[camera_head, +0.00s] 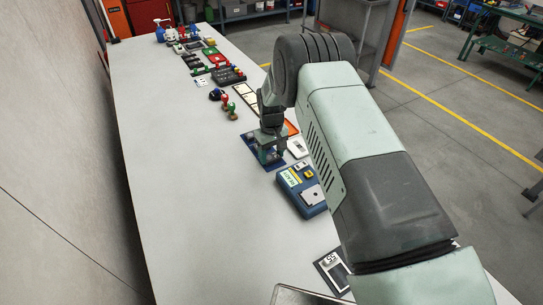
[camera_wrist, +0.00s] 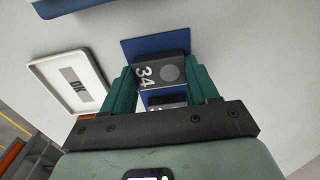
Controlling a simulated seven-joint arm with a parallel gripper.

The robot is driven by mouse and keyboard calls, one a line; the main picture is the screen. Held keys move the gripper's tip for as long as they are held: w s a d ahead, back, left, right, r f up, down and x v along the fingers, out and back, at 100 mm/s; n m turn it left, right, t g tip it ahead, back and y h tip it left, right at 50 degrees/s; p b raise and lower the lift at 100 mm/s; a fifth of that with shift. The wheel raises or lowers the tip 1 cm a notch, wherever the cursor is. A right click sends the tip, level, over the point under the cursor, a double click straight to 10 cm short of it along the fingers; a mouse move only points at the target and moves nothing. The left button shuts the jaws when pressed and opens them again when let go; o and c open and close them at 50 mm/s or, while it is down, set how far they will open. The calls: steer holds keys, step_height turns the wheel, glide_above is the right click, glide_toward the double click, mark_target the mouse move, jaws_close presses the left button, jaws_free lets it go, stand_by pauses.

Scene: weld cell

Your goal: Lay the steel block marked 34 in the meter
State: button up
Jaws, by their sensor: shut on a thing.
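My gripper (camera_wrist: 163,84) is shut on the dark steel block marked 34 (camera_wrist: 147,74), which shows a grey disc beside its number, between the two green fingers. In the head view my gripper (camera_head: 269,146) is over a dark blue pad (camera_head: 253,143), and the block is hard to make out there. I cannot tell whether the block still touches the pad. The meter (camera_head: 314,207) is a blue box with a yellow-green label and a grey plate on top, right of and nearer than the pad.
A second dark block (camera_wrist: 165,99) shows behind the gripper's bar. A white tray marked OK (camera_wrist: 41,67) lies beside the pad. A black frame piece marked 55 (camera_head: 331,262) lies near the front. Several small items crowd the far table. The table's left side is clear.

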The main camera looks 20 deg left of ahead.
step_height(320, 180, up, 10)
steer(key=d, duration=0.1)
steer(key=r, duration=0.1)
glide_above(315, 195)
steer(key=shift+w+f, duration=0.15)
steer(key=shift+f, duration=3.3)
steer(key=shift+f, duration=0.1)
steer(key=o, duration=1.3)
steer(key=shift+o, duration=0.3)
step_height(315, 195, up, 7)
